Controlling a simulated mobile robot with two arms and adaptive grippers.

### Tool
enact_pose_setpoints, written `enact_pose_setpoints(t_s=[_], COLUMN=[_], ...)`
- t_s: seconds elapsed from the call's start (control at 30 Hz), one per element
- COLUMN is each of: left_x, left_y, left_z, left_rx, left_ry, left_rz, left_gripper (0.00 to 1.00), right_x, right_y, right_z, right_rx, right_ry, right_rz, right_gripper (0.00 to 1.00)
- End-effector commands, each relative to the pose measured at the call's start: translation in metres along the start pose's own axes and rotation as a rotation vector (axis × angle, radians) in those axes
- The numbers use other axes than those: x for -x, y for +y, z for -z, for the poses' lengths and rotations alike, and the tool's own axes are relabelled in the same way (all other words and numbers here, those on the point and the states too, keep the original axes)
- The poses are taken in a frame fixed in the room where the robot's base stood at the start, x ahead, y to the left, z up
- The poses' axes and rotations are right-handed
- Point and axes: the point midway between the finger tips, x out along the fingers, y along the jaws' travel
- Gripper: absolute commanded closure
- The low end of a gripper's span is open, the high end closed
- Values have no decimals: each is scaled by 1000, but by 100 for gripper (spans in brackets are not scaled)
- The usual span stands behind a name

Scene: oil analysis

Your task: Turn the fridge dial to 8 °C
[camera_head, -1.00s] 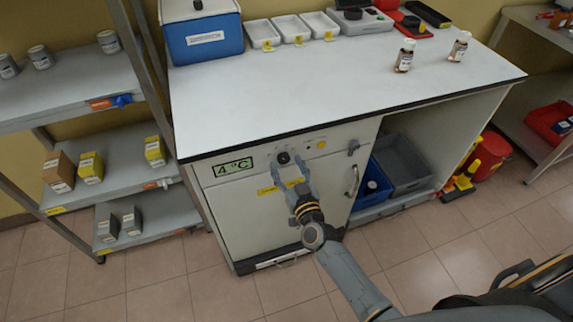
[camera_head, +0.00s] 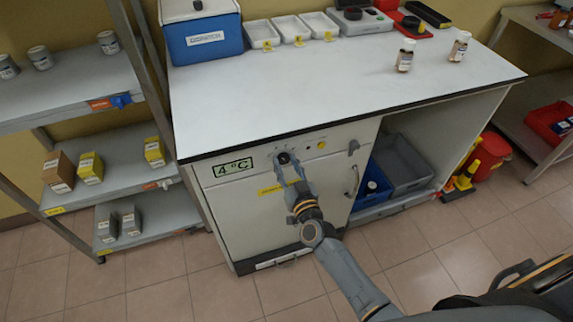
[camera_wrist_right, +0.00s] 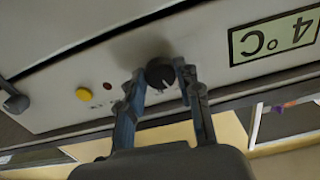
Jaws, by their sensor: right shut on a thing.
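The fridge dial (camera_head: 284,158) is a small black round knob on the upper front panel of the fridge (camera_head: 240,215). The green display (camera_head: 233,168) left of it reads 4 °C. My right gripper (camera_head: 287,165) reaches up to the panel and is shut on the dial, a finger on either side. In the right wrist view the dial (camera_wrist_right: 161,73) sits between the two fingertips (camera_wrist_right: 160,80), and the display (camera_wrist_right: 274,37) appears upside down, reading 4 °C. The gripper hides part of the yellow label below the dial. My left gripper is not in view.
A yellow button (camera_wrist_right: 83,94) and a small red light (camera_wrist_right: 107,86) sit beside the dial. The fridge door handle (camera_head: 352,180) is to the right. The white countertop (camera_head: 300,85) overhangs the panel. A metal shelf (camera_head: 65,105) stands at the left.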

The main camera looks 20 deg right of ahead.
Motion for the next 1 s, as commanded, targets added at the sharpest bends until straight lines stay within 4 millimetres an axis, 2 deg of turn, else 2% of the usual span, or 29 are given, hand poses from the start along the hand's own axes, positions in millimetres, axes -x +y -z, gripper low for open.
enact_pose_setpoints(t_s=[0.27, 1.0], left_x=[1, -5], left_y=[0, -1], left_z=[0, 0], left_rx=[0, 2], left_ry=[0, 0], left_rz=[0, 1], left_gripper=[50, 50], right_x=[0, 0], right_y=[-1, -2], right_z=[0, 0], right_rx=[-171, -869], right_ry=[-1, 0], right_rz=[1, 1], right_gripper=[97, 97])
